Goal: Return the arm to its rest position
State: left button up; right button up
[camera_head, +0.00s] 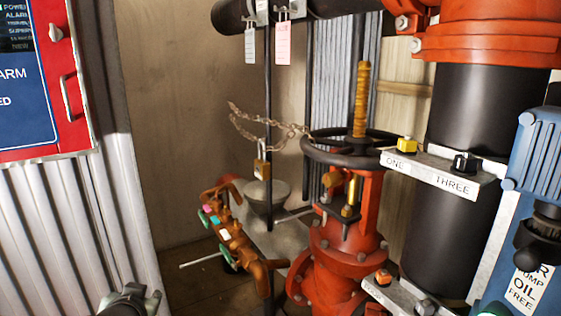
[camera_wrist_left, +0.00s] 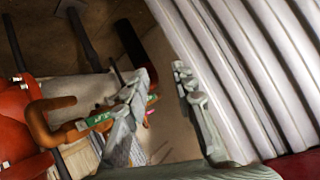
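My left gripper (camera_head: 132,298) shows at the bottom left edge of the head view, in front of the corrugated metal panel. In the left wrist view its two fingers (camera_wrist_left: 164,78) stand apart with nothing between them, so it is open and empty. It is apart from the orange-brown pipe fitting with coloured tags (camera_head: 230,238), which lies to its right in the head view. That fitting also shows in the wrist view (camera_wrist_left: 50,125), left of the fingers. My right gripper cannot be made out.
A corrugated panel (camera_head: 75,225) and a red-and-blue alarm box (camera_head: 30,90) stand at the left. A red valve with a black handwheel (camera_head: 352,147), a chain (camera_head: 270,130) and a black riser pipe (camera_head: 470,105) fill the middle and right. A blue pump (camera_head: 540,155) stands far right.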

pick_arm(q)
jog(key=s+f+m+g+h+p, duration=0.1)
jog(key=s+f+g, duration=0.6)
jog(key=s+f, duration=1.6)
notch_tip(320, 180, down, 3)
jog(key=shift+s+d+r+g+h, duration=0.15)
jog(key=shift+d+g+h, duration=0.3)
jog(key=shift+h, duration=0.25)
pick_arm(e)
notch_tip(320, 180, down, 3)
jog(key=shift+w+a+f, duration=0.1)
jog(key=shift+w, duration=0.05)
